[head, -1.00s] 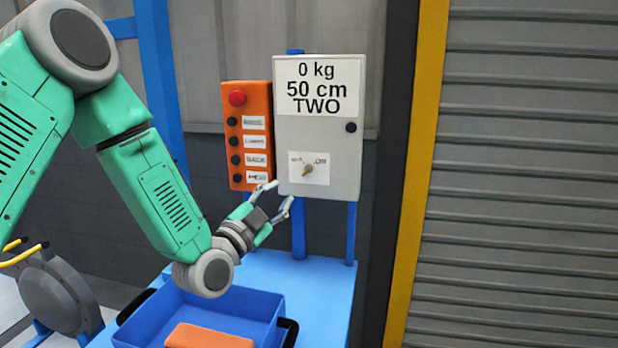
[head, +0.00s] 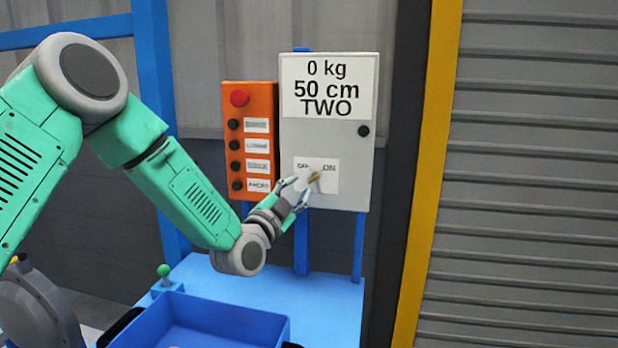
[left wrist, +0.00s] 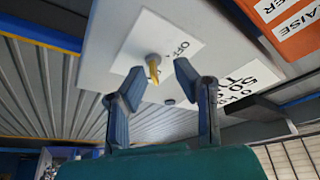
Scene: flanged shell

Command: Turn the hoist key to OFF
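The hoist key (head: 314,177) is a small yellow-brown knob on a white plate (head: 330,188) marked OFF and ON, low on the grey control box (head: 360,160). In the head view it tilts up to the right, towards ON. My left gripper (head: 298,190) is just left of the key, with its fingers spread. In the left wrist view the key (left wrist: 153,67) shows between the open fingertips, beyond them, with a gap on both sides. My right gripper is in neither current view.
An orange button panel (head: 240,150) with a red button (head: 239,98) stands just left of the box. A blue tray (head: 210,325) and a green-knobbed lever (head: 164,271) are on the blue table (head: 330,295) below. A roller shutter (head: 530,180) fills the right side.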

